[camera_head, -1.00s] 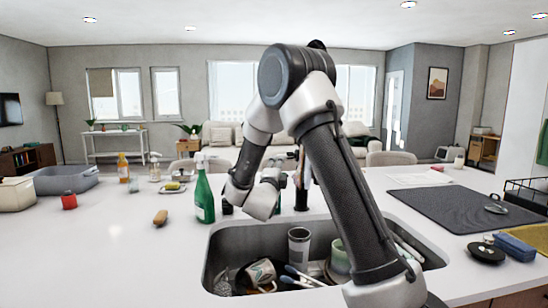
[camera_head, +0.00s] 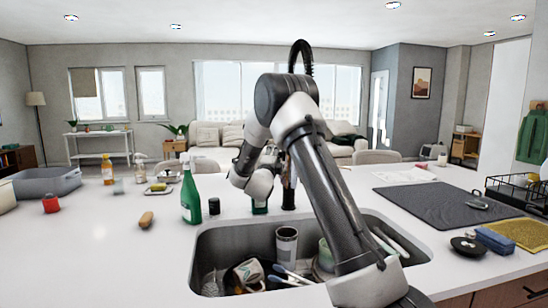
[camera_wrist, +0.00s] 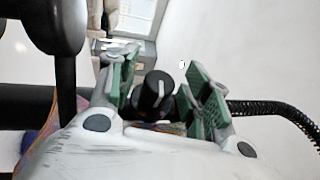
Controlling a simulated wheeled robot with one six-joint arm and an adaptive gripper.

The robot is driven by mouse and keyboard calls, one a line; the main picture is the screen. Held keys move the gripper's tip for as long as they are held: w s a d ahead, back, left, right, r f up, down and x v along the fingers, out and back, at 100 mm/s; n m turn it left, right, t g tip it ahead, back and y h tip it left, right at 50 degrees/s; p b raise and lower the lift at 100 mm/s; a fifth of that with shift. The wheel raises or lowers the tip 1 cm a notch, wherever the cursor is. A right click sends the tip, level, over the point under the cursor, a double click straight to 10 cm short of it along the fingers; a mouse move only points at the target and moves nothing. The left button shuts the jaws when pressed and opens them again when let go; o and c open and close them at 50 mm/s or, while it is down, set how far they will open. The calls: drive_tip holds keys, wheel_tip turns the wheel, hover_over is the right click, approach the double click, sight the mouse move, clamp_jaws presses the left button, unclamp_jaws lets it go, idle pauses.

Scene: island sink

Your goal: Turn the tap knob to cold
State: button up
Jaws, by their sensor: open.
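The tap knob (camera_wrist: 153,92) is a black round knob with a white line on its top, in the middle of the wrist view. My gripper (camera_wrist: 163,78) is open, with one green-padded finger on each side of the knob. I cannot tell whether either finger touches it. In the head view my gripper (camera_head: 260,207) points down at the back edge of the sink, beside the dark tap (camera_head: 289,194). The knob is not clearly visible there. A thick black tube (camera_wrist: 52,25), seemingly the tap, fills the left of the wrist view.
The sink (camera_head: 214,240) holds a mug (camera_head: 248,272), a tumbler (camera_head: 287,246) and other dishes. A green spray bottle (camera_head: 190,197) and a small black cylinder (camera_head: 214,206) stand left of my gripper. A dark mat (camera_head: 440,206) lies at right. The left counter has free room.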

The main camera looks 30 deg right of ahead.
drive_tip(key=c, duration=1)
drive_tip(key=shift+c, duration=0.2)
drive_tip(key=g+y, duration=0.1)
drive_tip(key=n+g+y, duration=0.1)
drive_tip(key=shift+d+r+n+g+y, duration=0.1)
drive_tip(key=shift+r+n+g+y, duration=0.1)
drive_tip(key=shift+n+g+y, duration=0.15)
drive_tip(key=g+y, duration=0.1)
drive_tip(key=g, duration=0.1)
drive_tip(key=n+g+y, duration=0.1)
drive_tip(key=g, duration=0.1)
drive_tip(key=shift+w+n+g+y, duration=0.15)
drive_tip(key=shift+n+g+y, duration=0.1)
drive_tip(key=shift+g, duration=0.1)
drive_tip(key=n+g+y, duration=0.1)
drive_tip(key=g, duration=0.3)
drive_tip(key=shift+y, duration=0.4)
drive_tip(key=n+g+y, duration=0.1)
drive_tip(key=g, duration=0.2)
drive_tip(key=shift+f+g, duration=0.15)
drive_tip(key=shift+g, duration=0.45)
